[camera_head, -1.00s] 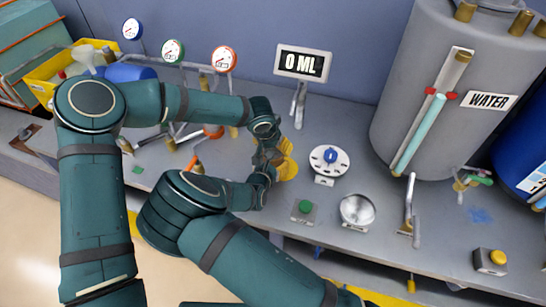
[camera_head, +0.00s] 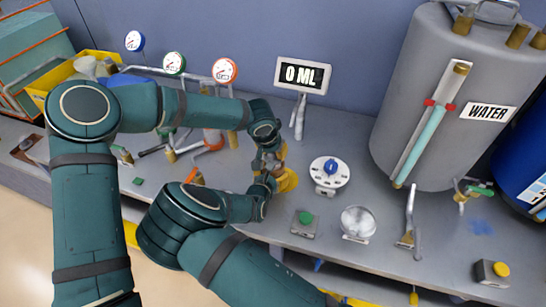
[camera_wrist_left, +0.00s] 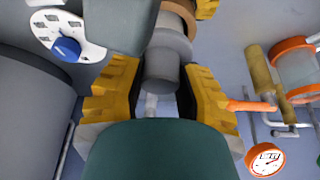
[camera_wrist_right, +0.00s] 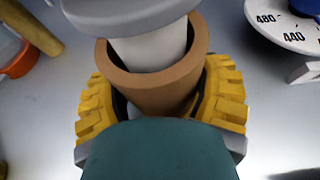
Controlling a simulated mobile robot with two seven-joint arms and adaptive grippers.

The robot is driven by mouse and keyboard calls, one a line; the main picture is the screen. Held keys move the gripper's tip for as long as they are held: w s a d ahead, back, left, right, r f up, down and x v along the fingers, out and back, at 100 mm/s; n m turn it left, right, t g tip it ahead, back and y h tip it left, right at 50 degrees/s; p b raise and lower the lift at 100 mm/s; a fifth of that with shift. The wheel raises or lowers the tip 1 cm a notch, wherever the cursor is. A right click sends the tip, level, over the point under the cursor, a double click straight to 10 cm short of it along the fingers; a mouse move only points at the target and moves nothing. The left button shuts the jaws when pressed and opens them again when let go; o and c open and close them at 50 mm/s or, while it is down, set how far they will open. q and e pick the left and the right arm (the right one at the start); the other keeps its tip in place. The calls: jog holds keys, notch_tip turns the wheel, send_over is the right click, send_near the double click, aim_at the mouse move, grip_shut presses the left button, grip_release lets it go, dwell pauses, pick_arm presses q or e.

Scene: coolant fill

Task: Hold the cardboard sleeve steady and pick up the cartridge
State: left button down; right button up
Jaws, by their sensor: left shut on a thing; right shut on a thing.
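The cardboard sleeve (camera_wrist_right: 150,91) is a brown open-topped tube, upright between the yellow fingers of my right gripper (camera_wrist_right: 160,105). The cartridge (camera_wrist_right: 155,48) is pale and cylindrical with a wide grey flange; its lower part is inside the sleeve's mouth. In the left wrist view, the grey cartridge (camera_wrist_left: 162,68) lies between the yellow fingers of my left gripper (camera_wrist_left: 160,95), which is shut on it. In the head view, my left gripper (camera_head: 280,152) is directly above my right gripper (camera_head: 284,182). The sleeve and cartridge are mostly hidden there.
A white dial with a blue knob (camera_head: 329,171) stands just right of the grippers. A 0 ML display (camera_head: 303,75) is behind. A green button box (camera_head: 305,222), a metal bowl (camera_head: 358,221) and the grey water tank (camera_head: 425,90) are to the right. Pipes and gauges (camera_head: 224,70) are at left.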

aim_at(271, 155)
pick_arm(q)
notch_tip(271, 155, up, 8)
jog(key=shift+f, duration=0.2)
pick_arm(e)
jog(key=o, duration=1.2)
jog(key=shift+r, duration=0.1)
notch_tip(271, 155, up, 10)
jog(key=shift+f, duration=0.1)
pick_arm(q)
jog(key=shift+f, duration=0.1)
